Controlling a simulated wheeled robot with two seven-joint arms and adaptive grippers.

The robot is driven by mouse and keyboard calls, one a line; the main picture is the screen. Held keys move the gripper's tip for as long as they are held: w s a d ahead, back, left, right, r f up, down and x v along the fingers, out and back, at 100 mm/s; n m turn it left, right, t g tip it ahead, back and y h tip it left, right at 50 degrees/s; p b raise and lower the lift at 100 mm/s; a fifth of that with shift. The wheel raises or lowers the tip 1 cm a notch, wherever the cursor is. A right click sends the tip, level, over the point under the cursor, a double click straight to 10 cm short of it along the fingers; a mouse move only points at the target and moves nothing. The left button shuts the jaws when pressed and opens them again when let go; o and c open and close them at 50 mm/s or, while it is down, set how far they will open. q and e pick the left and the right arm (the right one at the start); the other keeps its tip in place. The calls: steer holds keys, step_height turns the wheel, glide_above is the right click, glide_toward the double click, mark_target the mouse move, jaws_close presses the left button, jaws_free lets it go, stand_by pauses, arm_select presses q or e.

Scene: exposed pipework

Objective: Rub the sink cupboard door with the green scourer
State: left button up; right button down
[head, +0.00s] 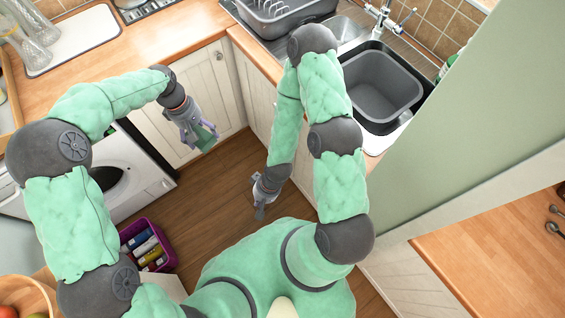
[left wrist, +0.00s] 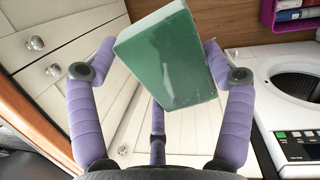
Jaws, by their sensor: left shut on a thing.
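My left gripper (head: 192,127) is shut on the green scourer (head: 206,140), in front of the white panelled cupboard doors. The left wrist view shows the scourer (left wrist: 168,60) as a flat green block, tilted between the purple fingers. The sink cupboard front (head: 258,98), white and panelled, runs below the sink counter, partly hidden by my right arm. A gap of floor shows between it and the scourer in the head view. In the left wrist view, pale panelled fronts with round knobs lie behind the scourer. My right gripper (head: 262,205) hangs low over the floor; its opening is unclear.
A grey basin (head: 380,88) sits in the sink, beside a dish rack (head: 283,15). A white washing machine (head: 128,172) stands at the left, with a purple crate (head: 148,246) of bottles or packets on the floor. Wooden floor (head: 220,190) is clear between the cupboards.

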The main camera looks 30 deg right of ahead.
arm_select(q)
steer(key=s+d+f+n+t+h+b, duration=0.1)
steer(key=s+d+f+n+h, duration=0.4)
steer(key=d+f, duration=0.35)
steer(key=s+d+f+n+t+h+b, duration=0.1)
steer(key=s+d+f+n+h, duration=0.1)
steer(key=d+f+n+h, duration=0.65)
steer(key=s+d+f+n+t+h+b, duration=0.15)
steer(key=s+d+f+n+h, duration=0.35)
steer(key=f, duration=0.6)
steer(key=w+d+y+b, duration=0.1)
steer(key=d+y, duration=0.1)
steer(key=d, duration=0.5)
steer(key=shift+w+n, duration=0.15)
steer(key=shift+n, duration=0.2)
steer(key=shift+d, duration=0.1)
steer(key=shift+d+b, duration=0.4)
steer(key=shift+d, duration=0.25)
